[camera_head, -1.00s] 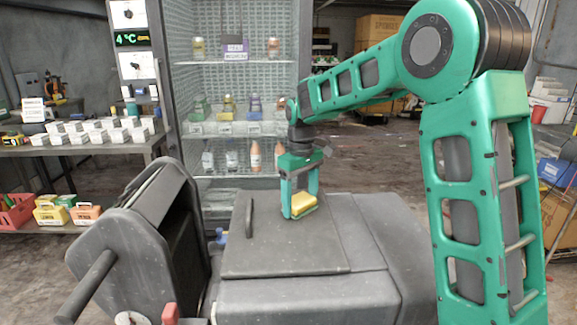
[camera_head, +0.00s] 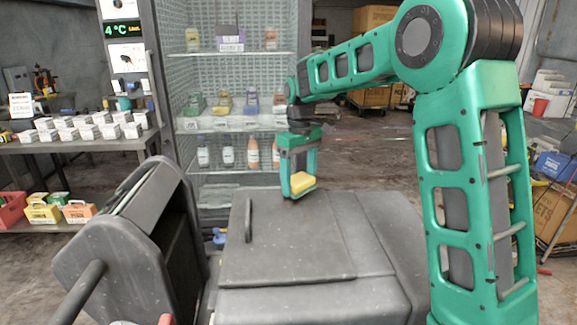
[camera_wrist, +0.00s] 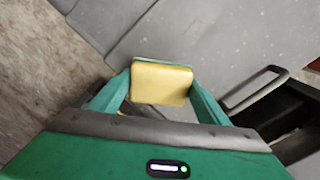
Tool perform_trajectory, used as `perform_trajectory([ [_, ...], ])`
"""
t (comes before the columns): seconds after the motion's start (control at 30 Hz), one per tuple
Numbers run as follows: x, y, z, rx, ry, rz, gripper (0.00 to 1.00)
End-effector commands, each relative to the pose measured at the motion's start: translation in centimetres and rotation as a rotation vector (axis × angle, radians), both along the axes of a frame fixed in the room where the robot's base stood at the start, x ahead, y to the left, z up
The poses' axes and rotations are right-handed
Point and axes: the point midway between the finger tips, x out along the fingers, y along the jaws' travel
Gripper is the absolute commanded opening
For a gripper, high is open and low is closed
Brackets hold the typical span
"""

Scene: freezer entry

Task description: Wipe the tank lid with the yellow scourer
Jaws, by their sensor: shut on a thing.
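The yellow scourer (camera_head: 302,183) is held between the fingertips of my gripper (camera_head: 299,188), which is shut on it. In the wrist view the scourer (camera_wrist: 161,84) spans the gap between the green fingers. The tank lid (camera_head: 285,250) is a flat grey panel with a dark bar handle (camera_head: 248,220) on its left side. My gripper is at the lid's far edge; I cannot tell whether the scourer touches the surface. The lid also shows in the wrist view (camera_wrist: 215,45), behind the scourer.
A glass-fronted cabinet (camera_head: 230,75) with bottles stands behind the tank. A dark grey box-like housing (camera_head: 120,245) with a thick bar is at the left. A table (camera_head: 75,147) with several white boxes is at the far left. Open floor lies right of the cabinet.

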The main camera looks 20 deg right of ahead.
Motion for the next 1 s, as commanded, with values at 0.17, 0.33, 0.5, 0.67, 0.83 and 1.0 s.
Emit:
perform_trajectory([
  [0.17, 0.1, -0.2, 1.8, 0.0, -0.003, -0.002, 0.49],
  [0.33, 0.1, -0.3, 3.3, 0.0, -0.003, -0.003, 0.49],
  [0.5, 0.0, -0.4, 4.6, 0.0, -0.002, -0.005, 0.49],
  [0.67, 0.0, -0.4, 5.0, 0.0, -0.002, -0.005, 0.49],
  [0.83, 0.0, -0.4, 5.0, 0.0, -0.002, -0.005, 0.49],
  [1.0, 0.0, -0.4, 5.0, 0.0, -0.002, -0.005, 0.49],
])
